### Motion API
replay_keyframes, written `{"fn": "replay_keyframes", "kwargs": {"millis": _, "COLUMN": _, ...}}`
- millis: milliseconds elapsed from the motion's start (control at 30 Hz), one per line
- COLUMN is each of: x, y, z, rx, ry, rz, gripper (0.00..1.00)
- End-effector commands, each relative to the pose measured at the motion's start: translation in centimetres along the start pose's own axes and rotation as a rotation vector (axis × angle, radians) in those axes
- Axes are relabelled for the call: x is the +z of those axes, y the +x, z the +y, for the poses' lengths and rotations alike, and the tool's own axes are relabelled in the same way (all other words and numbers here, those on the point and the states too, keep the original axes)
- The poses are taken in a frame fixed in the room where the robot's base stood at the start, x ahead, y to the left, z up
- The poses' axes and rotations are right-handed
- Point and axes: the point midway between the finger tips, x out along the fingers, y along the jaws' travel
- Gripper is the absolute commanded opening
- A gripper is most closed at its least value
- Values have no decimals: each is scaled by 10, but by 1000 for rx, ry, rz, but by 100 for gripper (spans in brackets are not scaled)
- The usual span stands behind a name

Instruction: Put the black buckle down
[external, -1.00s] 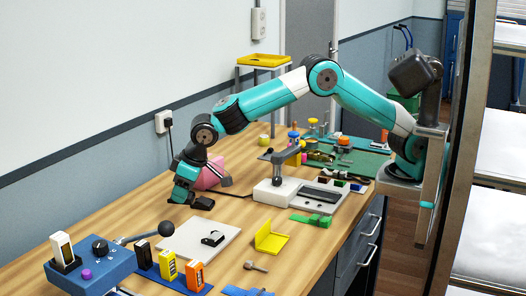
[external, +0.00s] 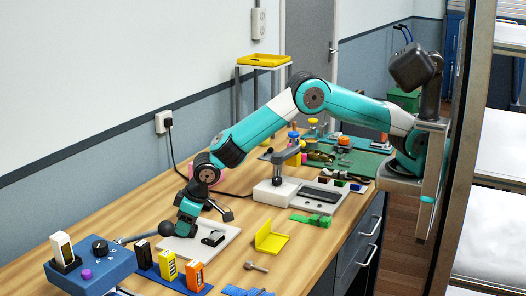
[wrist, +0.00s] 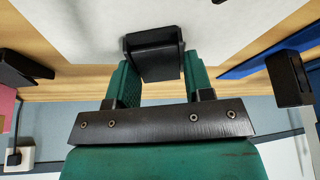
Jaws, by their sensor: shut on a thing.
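My gripper (external: 187,231) is low over the white board (external: 195,256), near its wall-side edge. In the wrist view my gripper (wrist: 158,88) has its two green fingers shut on the black buckle (wrist: 153,50). The buckle sits between the fingertips, with the white board (wrist: 230,18) behind it. In the external view the held buckle is mostly hidden by my gripper. I cannot tell whether it touches the board.
Another black clip (external: 213,238) lies on the board close beside my gripper. A blue box with a black-knobbed lever (external: 166,229) stands to the left. Yellow, orange and black blocks (external: 167,267) stand in front. A yellow holder (external: 271,238) is to the right.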

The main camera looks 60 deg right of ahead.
Motion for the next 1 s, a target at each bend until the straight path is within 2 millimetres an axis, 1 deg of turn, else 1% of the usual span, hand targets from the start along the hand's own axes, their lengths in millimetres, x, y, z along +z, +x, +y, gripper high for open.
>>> {"fn": "replay_keyframes", "kwargs": {"millis": 33, "x": 1, "y": 3, "z": 0, "rx": 0, "ry": 0, "rz": 0, "gripper": 23}}
{"fn": "replay_keyframes", "kwargs": {"millis": 67, "x": 1, "y": 3, "z": 0, "rx": 0, "ry": 0, "rz": 0, "gripper": 50}}
{"fn": "replay_keyframes", "kwargs": {"millis": 100, "x": 1, "y": 2, "z": 0, "rx": 0, "ry": 0, "rz": 0, "gripper": 59}}
{"fn": "replay_keyframes", "kwargs": {"millis": 167, "x": 1, "y": 2, "z": 0, "rx": 0, "ry": 0, "rz": 0, "gripper": 73}}
{"fn": "replay_keyframes", "kwargs": {"millis": 433, "x": 0, "y": 1, "z": 0, "rx": 0, "ry": 0, "rz": 0, "gripper": 73}}
{"fn": "replay_keyframes", "kwargs": {"millis": 567, "x": -1, "y": -8, "z": 0, "rx": -1, "ry": 0, "rz": 1, "gripper": 73}}
{"fn": "replay_keyframes", "kwargs": {"millis": 667, "x": -1, "y": -24, "z": -1, "rx": -1, "ry": -1, "rz": 2, "gripper": 73}}
{"fn": "replay_keyframes", "kwargs": {"millis": 900, "x": -1, "y": -78, "z": 0, "rx": -1, "ry": 0, "rz": 2, "gripper": 73}}
{"fn": "replay_keyframes", "kwargs": {"millis": 1000, "x": 0, "y": -97, "z": 0, "rx": 0, "ry": 0, "rz": 2, "gripper": 73}}
